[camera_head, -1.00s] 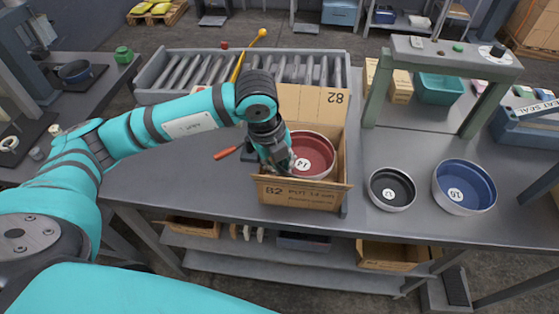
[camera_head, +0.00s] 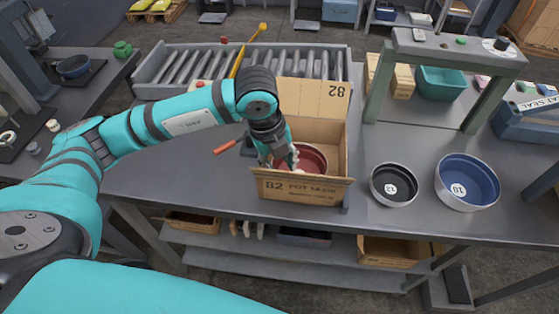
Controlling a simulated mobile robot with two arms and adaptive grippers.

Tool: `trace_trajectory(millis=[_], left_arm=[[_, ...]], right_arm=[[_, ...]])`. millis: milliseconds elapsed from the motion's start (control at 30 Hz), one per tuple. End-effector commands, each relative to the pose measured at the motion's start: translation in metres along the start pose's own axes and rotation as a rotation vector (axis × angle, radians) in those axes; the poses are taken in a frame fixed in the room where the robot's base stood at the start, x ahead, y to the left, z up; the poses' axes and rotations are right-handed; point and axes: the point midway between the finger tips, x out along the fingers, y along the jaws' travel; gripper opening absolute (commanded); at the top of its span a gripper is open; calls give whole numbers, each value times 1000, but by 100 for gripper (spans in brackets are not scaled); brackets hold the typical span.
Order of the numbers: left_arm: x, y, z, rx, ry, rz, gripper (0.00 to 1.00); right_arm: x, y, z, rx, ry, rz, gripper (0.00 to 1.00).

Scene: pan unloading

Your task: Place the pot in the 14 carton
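A red-lined pot (camera_head: 312,160) is inside an open cardboard carton (camera_head: 300,190) marked 82 and "POT 14 cm". It sits low, and the carton's front wall hides its lower part. My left gripper (camera_head: 287,163) reaches into the carton at the pot's left rim. Its fingertips are partly hidden and small, so I cannot tell whether they grip the rim. My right gripper is not in view.
A black-lined pot marked 12 (camera_head: 393,185) and a blue-lined pot marked 18 (camera_head: 467,182) stand on the table right of the carton. A green frame (camera_head: 445,62) stands behind them. A roller conveyor (camera_head: 215,70) runs behind the carton. An orange-handled tool (camera_head: 226,146) lies left of it.

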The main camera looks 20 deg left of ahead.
Motion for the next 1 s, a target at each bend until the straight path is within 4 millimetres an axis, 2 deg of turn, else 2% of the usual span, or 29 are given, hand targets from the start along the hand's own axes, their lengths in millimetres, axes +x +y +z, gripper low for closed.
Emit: trace_trajectory(millis=[267,400,433,467,800,1000], left_arm=[[-3,-1,0,0,0,0,29],[-17,-4,0,0,-1,-1,29],[-20,-4,0,0,-1,-2,29],[-21,-4,1,1,-2,-5,29],[-97,-4,1,1,-2,-6,29],[-124,-3,0,1,-1,-4,29]], right_arm=[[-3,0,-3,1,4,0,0],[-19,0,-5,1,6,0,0],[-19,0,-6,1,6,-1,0],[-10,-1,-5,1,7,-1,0],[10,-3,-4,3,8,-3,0],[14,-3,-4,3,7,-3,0]])
